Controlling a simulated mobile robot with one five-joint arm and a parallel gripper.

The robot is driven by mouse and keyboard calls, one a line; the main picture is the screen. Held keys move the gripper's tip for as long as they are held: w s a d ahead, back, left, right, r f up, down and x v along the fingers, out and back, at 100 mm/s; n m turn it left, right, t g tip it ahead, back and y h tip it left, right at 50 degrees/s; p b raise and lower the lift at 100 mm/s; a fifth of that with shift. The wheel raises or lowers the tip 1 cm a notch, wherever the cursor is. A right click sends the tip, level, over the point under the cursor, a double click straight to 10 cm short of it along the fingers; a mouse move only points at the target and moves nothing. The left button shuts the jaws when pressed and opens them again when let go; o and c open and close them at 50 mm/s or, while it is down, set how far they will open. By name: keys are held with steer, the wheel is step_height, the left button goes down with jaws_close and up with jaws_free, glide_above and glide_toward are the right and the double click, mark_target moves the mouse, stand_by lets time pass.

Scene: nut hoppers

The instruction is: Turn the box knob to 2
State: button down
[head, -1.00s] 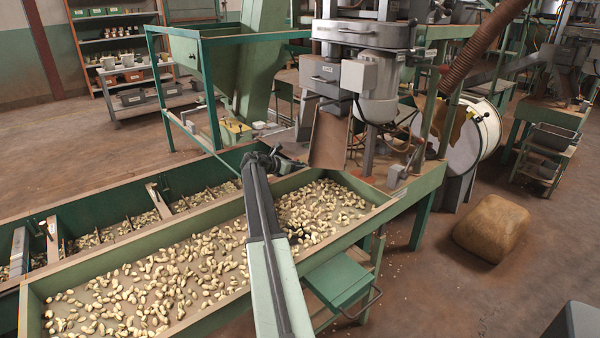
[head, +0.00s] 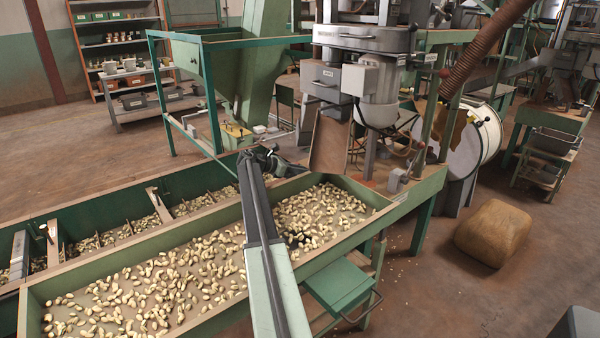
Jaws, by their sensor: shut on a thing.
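My arm rises from the bottom middle, over the peanut trough. My gripper (head: 285,165) is at its dark far end, near the trough's back rim. It is small and partly hidden by my own arm. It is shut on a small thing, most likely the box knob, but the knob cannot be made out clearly. Its pointer and any numbers cannot be read from here.
The long green trough (head: 50,291) holds many peanuts and runs below my arm. A grey machine (head: 362,40) with a chute stands behind. A green stool-like box (head: 337,285) and a brown sack (head: 494,233) stand right. Floor is free around the sack.

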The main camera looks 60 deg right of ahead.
steer(key=shift+w, duration=0.25)
steer(key=c, duration=1.2)
jaws_free()
steer(key=p+v, duration=0.3)
steer(key=v, duration=0.4)
steer(key=shift+w+a, duration=0.15)
steer(key=shift+a, duration=0.2)
steer(key=shift+r, duration=0.15)
